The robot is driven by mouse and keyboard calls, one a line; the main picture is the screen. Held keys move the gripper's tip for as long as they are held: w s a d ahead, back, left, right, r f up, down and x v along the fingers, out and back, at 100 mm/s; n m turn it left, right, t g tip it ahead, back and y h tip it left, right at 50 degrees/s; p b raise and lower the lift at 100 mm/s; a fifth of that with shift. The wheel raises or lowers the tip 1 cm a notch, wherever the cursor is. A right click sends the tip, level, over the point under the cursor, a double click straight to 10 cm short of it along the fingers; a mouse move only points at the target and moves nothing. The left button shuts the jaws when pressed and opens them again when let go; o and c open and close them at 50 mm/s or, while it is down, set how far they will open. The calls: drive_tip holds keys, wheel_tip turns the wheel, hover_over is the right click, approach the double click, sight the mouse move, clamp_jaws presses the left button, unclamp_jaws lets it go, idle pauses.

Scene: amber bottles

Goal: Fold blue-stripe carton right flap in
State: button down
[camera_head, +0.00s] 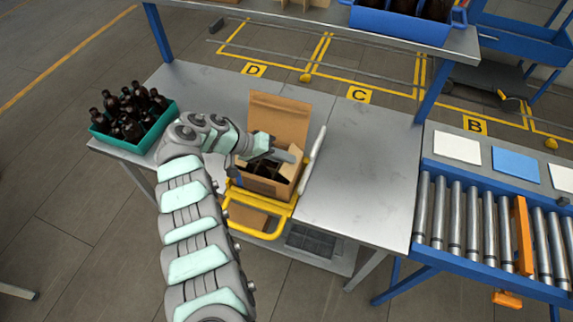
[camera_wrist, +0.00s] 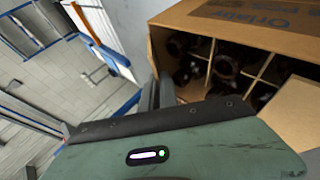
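The open carton (camera_head: 283,190) stands in a yellow frame at the table's front edge, its tall back flap (camera_head: 280,115) upright. A dark band shows on its front. In the wrist view the carton (camera_wrist: 165,45) has divided compartments with dark bottles (camera_wrist: 225,67) inside, and bluish lettering on a tan panel. A tan flap (camera_wrist: 292,112) reaches over the compartments at the right of that view. My gripper (camera_head: 289,156) is over the carton's upper right part, by its right side. Its fingers (camera_wrist: 163,92) are seen edge-on beside the carton edge; their gap and any contact are unclear.
A white bar (camera_head: 313,158) stands close along the carton's right side. A teal crate of bottles (camera_head: 101,140) is at the table's left end. The steel table (camera_head: 365,185) is clear right of the carton; a roller conveyor (camera_head: 455,220) lies beyond.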

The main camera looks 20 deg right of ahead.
drive_tip(key=f+b, duration=0.1)
drive_tip(key=b, duration=0.1)
drive_tip(key=shift+w+a+f+b, duration=0.15)
drive_tip(key=shift+f+b, duration=0.05)
drive_tip(key=shift+b, duration=0.2)
drive_tip(key=b, duration=0.3)
drive_tip(key=h+b, duration=0.1)
drive_tip(key=b, duration=0.1)
drive_tip(key=shift+a+f+g+b, duration=0.1)
drive_tip(key=shift+f+g+b, duration=0.15)
drive_tip(key=shift+g+b, duration=0.15)
drive_tip(key=shift+w+n+b, duration=0.1)
drive_tip(key=shift+n+b, duration=0.2)
drive_tip(key=shift+b, duration=0.75)
drive_tip(key=shift+r+h+b, duration=0.3)
drive_tip(key=shift+r+b, duration=0.1)
